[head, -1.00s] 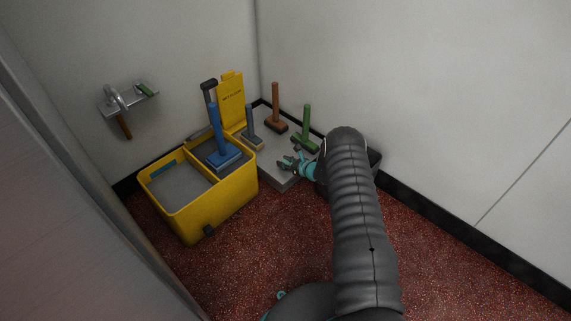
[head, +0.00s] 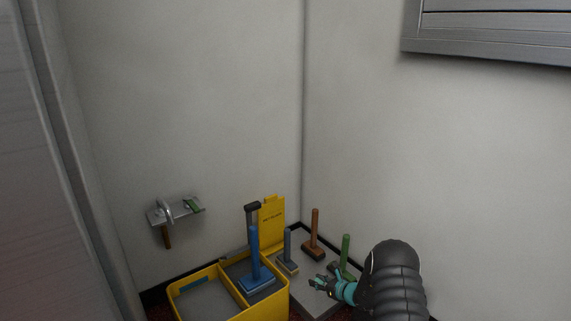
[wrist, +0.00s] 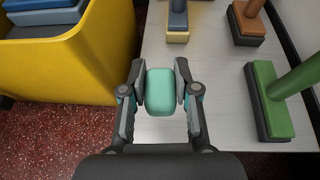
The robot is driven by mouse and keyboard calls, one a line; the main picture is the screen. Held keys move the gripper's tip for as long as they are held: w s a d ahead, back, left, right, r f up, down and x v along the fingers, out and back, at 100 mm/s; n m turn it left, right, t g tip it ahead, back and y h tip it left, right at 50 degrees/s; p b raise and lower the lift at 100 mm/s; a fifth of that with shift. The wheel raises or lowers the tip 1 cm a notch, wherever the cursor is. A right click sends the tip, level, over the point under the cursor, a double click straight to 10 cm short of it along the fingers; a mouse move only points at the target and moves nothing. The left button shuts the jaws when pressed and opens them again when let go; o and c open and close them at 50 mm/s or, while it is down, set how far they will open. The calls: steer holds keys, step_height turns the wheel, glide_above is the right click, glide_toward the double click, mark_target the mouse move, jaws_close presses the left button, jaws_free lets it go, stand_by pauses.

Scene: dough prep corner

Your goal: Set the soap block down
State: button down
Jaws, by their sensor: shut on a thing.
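The soap block (wrist: 161,91) is a rounded mint-green block in the wrist view. My gripper (wrist: 160,84) is shut on it, with one finger against each side. The block is over the pale grey platform (wrist: 200,62), near its left edge. I cannot tell whether it touches the surface. In the head view my gripper (head: 317,284) is low over the same platform, left of the green-handled brush (head: 345,258). The block itself cannot be made out in the head view.
A yellow bucket (head: 219,313) holding a blue-handled brush (head: 254,255) stands left of the platform. A brown-handled brush (head: 314,236) and a grey-handled brush (head: 288,248) stand on the platform. Walls close in behind and right. A small shelf (head: 182,212) hangs on the left wall.

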steer(key=s+a+r+n+g+y+p, duration=0.1)
steer(key=s+r+n, duration=0.1)
steer(key=s+r, duration=0.65)
steer(key=s+a+r+n+g+y+p, duration=0.15)
steer(key=s+r, duration=0.25)
steer(key=s, duration=0.9)
steer(key=w+d+r+m+t+h, duration=0.1)
steer(key=d+r+m+t+h, duration=0.1)
steer(key=r, duration=0.6)
steer(key=w+d+r+m+t+h, duration=0.1)
steer(key=d+r+m+t+h, duration=0.1)
steer(key=r+m+h, duration=0.3)
step_height(320, 180, up, 5)
steer(key=shift+f+m+t, duration=0.2)
steer(key=shift+m+t, duration=0.35)
steer(key=shift+m, duration=0.1)
